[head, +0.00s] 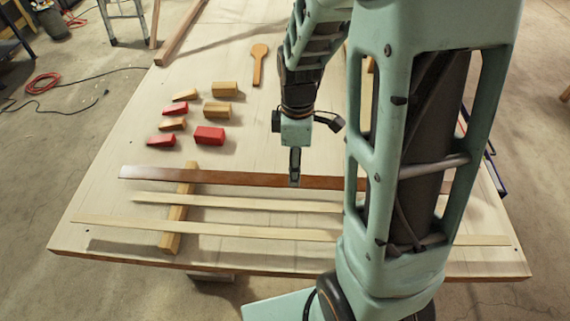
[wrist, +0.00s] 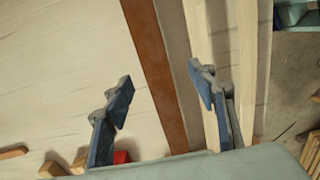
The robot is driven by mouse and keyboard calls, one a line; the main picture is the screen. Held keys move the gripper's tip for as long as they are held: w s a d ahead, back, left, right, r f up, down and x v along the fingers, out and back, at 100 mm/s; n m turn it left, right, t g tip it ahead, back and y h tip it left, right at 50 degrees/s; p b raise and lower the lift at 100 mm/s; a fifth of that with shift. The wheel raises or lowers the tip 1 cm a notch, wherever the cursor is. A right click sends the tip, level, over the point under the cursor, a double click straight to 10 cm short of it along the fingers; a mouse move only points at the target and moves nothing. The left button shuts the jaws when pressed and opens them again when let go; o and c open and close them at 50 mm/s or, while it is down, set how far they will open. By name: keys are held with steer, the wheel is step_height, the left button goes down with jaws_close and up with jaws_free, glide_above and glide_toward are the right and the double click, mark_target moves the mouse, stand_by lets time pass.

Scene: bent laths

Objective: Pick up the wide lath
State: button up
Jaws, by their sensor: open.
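The wide lath (head: 215,178) is dark reddish brown and lies left to right, behind two narrower pale laths. Its left part rests across a wooden block; my arm hides its right part in the head view. In the wrist view the wide lath (wrist: 153,62) runs between my two fingers. My gripper (head: 294,182) points down at the lath from above, near its middle visible stretch. In the wrist view my gripper (wrist: 160,78) is open and empty, one finger on each side of the lath. I cannot tell the exact height of the fingertips.
The middle pale lath (head: 235,202) lies close beside the wide one, near my right finger in the wrist view. The front pale lath (head: 250,232) is nearer the table edge. The support block (head: 172,240) crosses under them. Red blocks (head: 209,135) and tan blocks (head: 224,89) stand behind.

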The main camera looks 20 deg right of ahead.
steer(key=shift+w+a+f+p, duration=0.1)
steer(key=shift+w+f+p, duration=0.05)
steer(key=shift+f, duration=0.8)
steer(key=shift+w+a+f+p, duration=0.1)
steer(key=shift+w+f+p, duration=0.1)
steer(key=shift+f, duration=0.7)
steer(key=shift+w+f+p, duration=0.15)
steer(key=shift+f, duration=0.8)
steer(key=shift+c, duration=0.2)
steer(key=c, duration=1.3)
